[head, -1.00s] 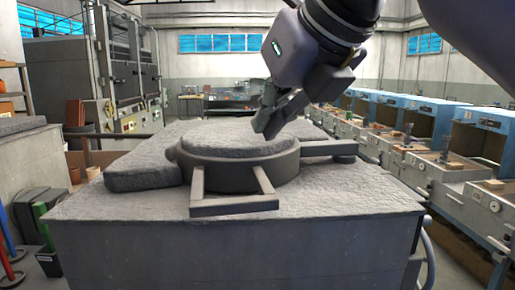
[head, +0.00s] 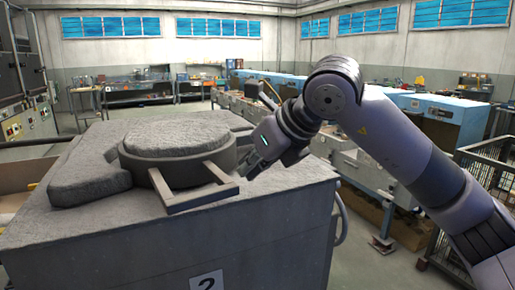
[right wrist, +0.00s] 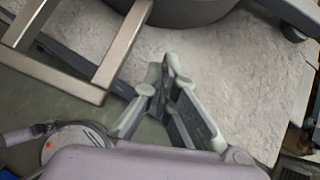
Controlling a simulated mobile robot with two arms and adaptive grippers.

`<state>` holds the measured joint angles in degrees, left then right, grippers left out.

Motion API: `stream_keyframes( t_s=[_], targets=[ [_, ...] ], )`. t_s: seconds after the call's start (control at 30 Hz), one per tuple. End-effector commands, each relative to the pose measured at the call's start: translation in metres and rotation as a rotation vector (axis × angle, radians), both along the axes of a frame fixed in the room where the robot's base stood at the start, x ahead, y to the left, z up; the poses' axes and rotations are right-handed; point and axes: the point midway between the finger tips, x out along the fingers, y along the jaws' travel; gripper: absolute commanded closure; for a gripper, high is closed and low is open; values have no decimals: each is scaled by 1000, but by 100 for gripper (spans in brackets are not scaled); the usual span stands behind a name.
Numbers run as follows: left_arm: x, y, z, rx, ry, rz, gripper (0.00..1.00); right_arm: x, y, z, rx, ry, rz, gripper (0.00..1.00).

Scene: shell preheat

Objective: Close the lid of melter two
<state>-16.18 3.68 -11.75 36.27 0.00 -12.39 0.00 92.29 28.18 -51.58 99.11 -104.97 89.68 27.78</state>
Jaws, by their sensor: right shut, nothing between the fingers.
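Melter two is a grey block (head: 130,245) with a white "2" plate on its front, in the head view. Its round lid (head: 178,138), a dark ring with a rough grey top, lies flat on the melter's top. No opening shows. A square bar handle (head: 190,201) sticks out from the lid's front right. My right gripper (head: 254,167) is shut and empty just right of the handle. In the right wrist view its fingertips (right wrist: 165,72) are together, apart from the handle (right wrist: 88,55) and the lid's dark rim (right wrist: 185,10). My left gripper is out of view.
A rough grey slab (head: 88,172) lies left of the lid on the melter's top. Blue-topped units (head: 440,108) stand along the right, with a wire cage (head: 480,180) nearer. Workbenches (head: 140,92) line the back wall. Open floor lies right of the melter.

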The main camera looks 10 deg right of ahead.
Motion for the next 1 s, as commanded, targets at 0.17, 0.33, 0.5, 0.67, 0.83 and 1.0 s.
stream_keyframes(
  t_s=[0.17,0.33,0.5,0.67,0.83,1.0],
  targets=[
    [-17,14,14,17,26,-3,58,21,18,-16,2,3,1,100],
    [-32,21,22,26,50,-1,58,39,32,-17,2,3,1,100],
    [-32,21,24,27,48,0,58,46,37,-19,0,1,1,100],
    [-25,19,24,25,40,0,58,47,38,-20,1,0,1,100],
    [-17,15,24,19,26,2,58,47,38,-20,1,0,-1,100],
    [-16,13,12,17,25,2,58,54,55,-22,0,-2,-57,100]
  ],
)
